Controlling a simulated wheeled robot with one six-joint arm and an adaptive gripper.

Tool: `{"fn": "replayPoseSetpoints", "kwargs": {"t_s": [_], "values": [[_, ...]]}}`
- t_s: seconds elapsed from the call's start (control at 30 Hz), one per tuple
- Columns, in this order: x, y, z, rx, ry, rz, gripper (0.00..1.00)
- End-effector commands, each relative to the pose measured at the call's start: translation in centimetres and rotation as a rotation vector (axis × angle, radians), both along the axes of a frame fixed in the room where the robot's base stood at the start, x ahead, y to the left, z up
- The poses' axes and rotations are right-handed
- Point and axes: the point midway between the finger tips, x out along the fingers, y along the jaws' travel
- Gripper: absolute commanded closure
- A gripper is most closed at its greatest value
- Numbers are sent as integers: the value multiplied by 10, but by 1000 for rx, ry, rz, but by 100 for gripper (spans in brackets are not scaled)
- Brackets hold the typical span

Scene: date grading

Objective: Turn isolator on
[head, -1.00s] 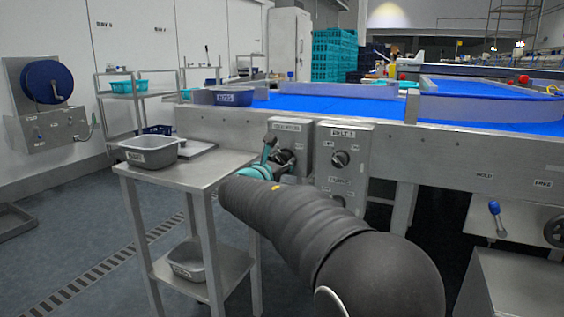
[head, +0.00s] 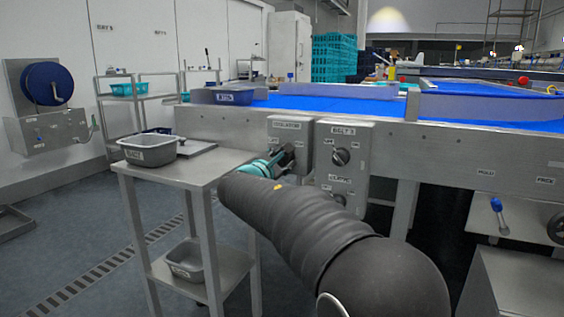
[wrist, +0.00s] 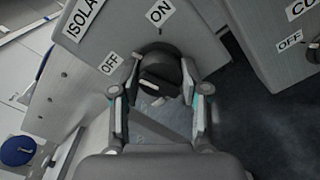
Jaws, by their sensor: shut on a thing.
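The isolator is a grey box (head: 301,130) labelled "ISOLATOR" on the front of the conveyor frame. In the head view my gripper (head: 284,160) covers most of the knob. I cannot tell exactly which label the knob points to.
A steel table (head: 205,168) with a grey tub (head: 147,151) stands close on the left.

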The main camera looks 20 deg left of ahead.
Motion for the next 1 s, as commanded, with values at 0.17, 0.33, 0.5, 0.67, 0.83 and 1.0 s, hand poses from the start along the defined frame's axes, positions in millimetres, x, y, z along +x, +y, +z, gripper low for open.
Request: {"fn": "replayPoseSetpoints", "kwargs": {"t_s": [0.17,0.33,0.5,0.67,0.83,1.0], "values": [[0,0,1,165,-14,1,90],[0,0,0,326,-26,0,90],[0,-1,0,487,-38,0,90],[0,-1,0,635,-50,0,90],[0,-1,-1,779,-61,0,90],[0,-1,-1,893,-70,0,90]]}}
